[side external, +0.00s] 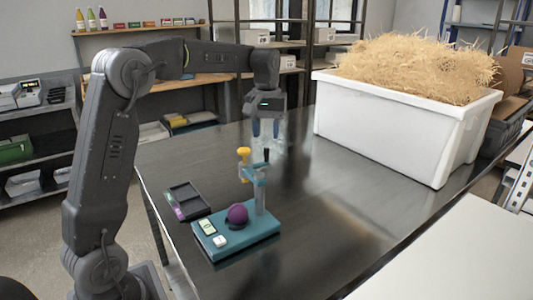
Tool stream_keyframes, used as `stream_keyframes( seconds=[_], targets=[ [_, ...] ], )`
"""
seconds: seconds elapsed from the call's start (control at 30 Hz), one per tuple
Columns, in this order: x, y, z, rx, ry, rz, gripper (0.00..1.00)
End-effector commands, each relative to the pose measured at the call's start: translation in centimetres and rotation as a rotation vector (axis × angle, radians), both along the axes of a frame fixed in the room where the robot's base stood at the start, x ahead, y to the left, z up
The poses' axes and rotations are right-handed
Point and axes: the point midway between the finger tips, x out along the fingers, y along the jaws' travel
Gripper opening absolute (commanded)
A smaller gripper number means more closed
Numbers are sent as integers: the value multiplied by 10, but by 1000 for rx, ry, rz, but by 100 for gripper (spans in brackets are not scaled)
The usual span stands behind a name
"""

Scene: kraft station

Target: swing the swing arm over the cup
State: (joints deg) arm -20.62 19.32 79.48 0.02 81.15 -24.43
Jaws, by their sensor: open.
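A teal base (262,236) stands on the metal table and carries an upright grey-blue post (260,198). A short blue swing arm (251,173) sits at the post's top and points left, toward the far side of the base. A yellow knob (244,153) rises from the arm's free end, and a black pin (266,154) tops the post. A purple ball (237,213) sits in a dark round seat on the base; I cannot make out a separate cup. My gripper (266,136) is open and empty, pointing down above and behind the post, apart from it.
Two small blocks, green-white (207,227) and white (220,241), sit on the base's front left. A dark tray (186,200) with a purple item lies to the left. A large white bin (385,150) of straw fills the back right. The table's middle right is clear.

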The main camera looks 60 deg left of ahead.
Motion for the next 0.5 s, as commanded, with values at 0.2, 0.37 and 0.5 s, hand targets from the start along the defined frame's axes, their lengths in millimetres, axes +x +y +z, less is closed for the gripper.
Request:
stream_keyframes(
  seconds=[0.2,0.37,0.5],
  targets=[
    [-1,0,-42,-1,2,-1,42],
    [0,0,-60,0,0,-1,42],
    [0,0,-67,1,-1,-1,42]
  ],
)
